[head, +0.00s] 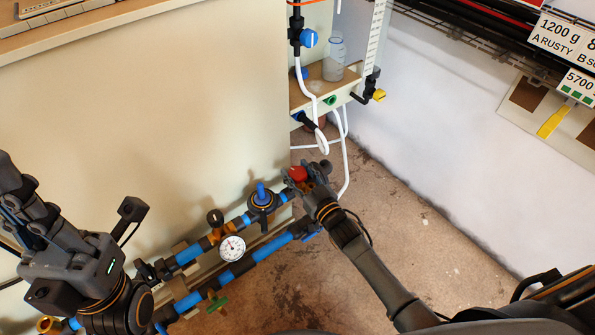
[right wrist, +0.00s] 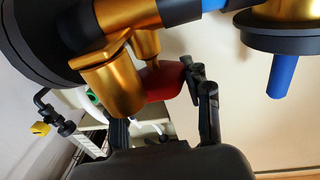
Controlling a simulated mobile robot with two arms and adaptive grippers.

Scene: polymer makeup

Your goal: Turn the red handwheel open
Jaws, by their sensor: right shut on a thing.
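The red handwheel (head: 298,174) sits at the right end of the upper blue pipe, low beside the beige cabinet. My right gripper (head: 307,181) is shut on it, and the fingers partly cover the wheel. In the right wrist view the red handwheel (right wrist: 163,82) shows between the fingers of my right gripper (right wrist: 163,108), below a brass-coloured valve body (right wrist: 115,82). How far the wheel is turned cannot be told. My left gripper (head: 22,195) is at the left edge of the head view, away from the handwheel. Its fingertips are not clear.
Blue pipes carry a pressure gauge (head: 232,248), a blue-handled valve (head: 261,195) and a green handle (head: 217,302). A shelf (head: 345,88) holds a clear bottle (head: 334,58); white hoses (head: 343,150) hang below it. The floor (head: 420,230) at right is clear.

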